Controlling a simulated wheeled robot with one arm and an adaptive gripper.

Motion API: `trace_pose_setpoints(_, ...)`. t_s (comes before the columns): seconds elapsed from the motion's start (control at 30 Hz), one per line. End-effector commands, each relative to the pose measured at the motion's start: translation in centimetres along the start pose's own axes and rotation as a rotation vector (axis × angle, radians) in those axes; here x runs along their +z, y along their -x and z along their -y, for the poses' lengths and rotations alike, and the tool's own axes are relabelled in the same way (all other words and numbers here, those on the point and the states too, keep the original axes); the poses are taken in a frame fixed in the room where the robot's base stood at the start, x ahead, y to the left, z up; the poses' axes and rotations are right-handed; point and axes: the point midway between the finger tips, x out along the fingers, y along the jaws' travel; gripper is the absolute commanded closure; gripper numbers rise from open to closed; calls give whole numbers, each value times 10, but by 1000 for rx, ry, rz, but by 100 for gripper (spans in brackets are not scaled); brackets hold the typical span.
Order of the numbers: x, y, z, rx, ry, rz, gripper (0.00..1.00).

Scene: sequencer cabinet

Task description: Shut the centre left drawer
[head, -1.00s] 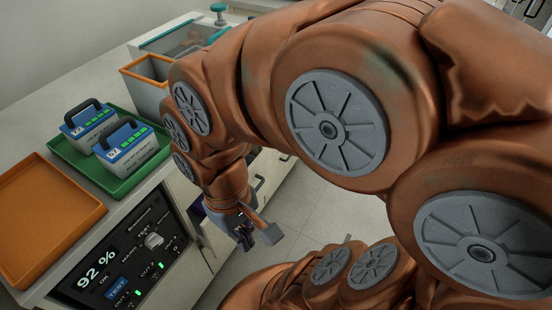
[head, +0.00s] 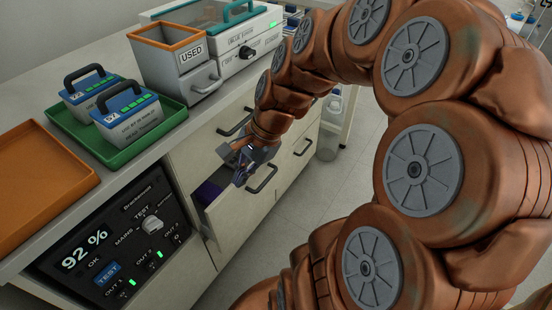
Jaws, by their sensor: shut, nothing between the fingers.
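A drawer in the white cabinet stands partly open, with its pale front (head: 236,218) facing the aisle and a dark bar handle (head: 263,179) on it. Dark purple contents (head: 207,192) show inside; the rest of its inside is hidden. I take it to be the centre left drawer. My gripper (head: 239,179) is shut and empty, pointing down at the open drawer, just left of the handle in the picture. I cannot tell whether it touches the drawer.
A power panel (head: 118,240) reading 92 % sits left of the drawer. On the counter are an orange tray (head: 40,185), a green tray (head: 166,127) with two battery packs, and a bin (head: 160,62) marked USED. Floor (head: 310,200) is clear on the right.

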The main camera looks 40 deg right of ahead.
Motion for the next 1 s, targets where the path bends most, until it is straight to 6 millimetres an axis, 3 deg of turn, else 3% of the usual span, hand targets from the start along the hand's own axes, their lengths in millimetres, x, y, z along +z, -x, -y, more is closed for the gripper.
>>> trace_pose_setpoints(0.03,-18,-7,2,-38,-88,4,100)
trace_pose_setpoints(0.33,-108,-9,8,-257,-610,52,100)
trace_pose_setpoints(0.6,-195,0,-11,-457,-1054,122,100)
trace_pose_setpoints(0.8,-234,7,-28,-549,-1249,161,100)
trace_pose_setpoints(1.0,-244,7,-31,-574,-1305,177,100)
